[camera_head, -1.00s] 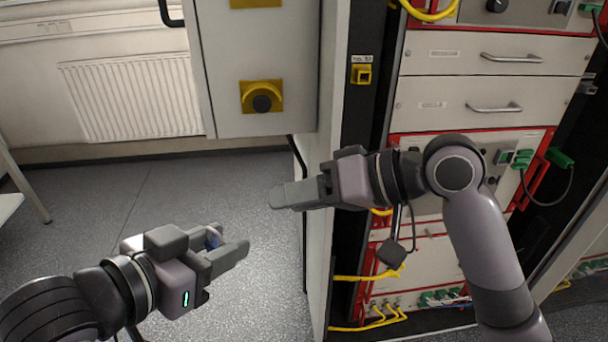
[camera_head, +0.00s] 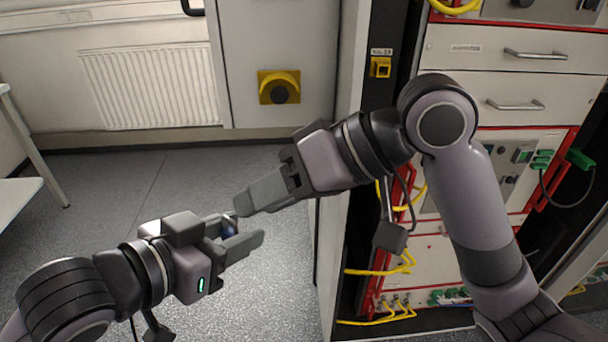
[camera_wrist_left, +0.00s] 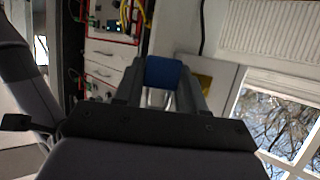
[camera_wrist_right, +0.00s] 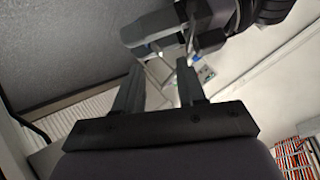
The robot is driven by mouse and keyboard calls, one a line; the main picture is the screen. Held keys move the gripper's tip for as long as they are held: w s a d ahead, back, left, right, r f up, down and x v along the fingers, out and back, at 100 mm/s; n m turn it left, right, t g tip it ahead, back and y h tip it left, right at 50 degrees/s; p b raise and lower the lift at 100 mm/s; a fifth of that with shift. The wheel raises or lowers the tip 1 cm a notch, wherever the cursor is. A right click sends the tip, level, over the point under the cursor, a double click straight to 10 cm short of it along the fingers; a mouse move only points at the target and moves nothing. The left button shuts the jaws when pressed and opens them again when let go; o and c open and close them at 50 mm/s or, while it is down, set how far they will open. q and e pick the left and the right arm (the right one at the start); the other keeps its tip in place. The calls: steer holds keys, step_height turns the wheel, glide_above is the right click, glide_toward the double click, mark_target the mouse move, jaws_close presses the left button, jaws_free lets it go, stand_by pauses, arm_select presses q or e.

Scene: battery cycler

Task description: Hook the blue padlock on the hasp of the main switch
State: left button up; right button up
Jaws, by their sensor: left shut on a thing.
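The blue padlock (camera_wrist_left: 162,72) sits between the fingers of my left gripper (camera_head: 238,232), which is shut on it. Its metal shackle shows on the palm side in the left wrist view.
A rack with drawers (camera_head: 515,95), red frames and yellow cables stands at the right. A small yellow fitting (camera_head: 380,67) is on the dark post. A radiator (camera_head: 150,88) is on the back wall. A white table (camera_head: 18,205) stands at left. The floor between is clear.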

mark_target(229, 218)
steer(key=shift+x, duration=2.6)
steer(key=shift+s, duration=0.1)
jaws_close()
arm_select(q)
steer(key=o, duration=1.3)
arm_select(e)
steer(key=shift+r, duration=0.1)
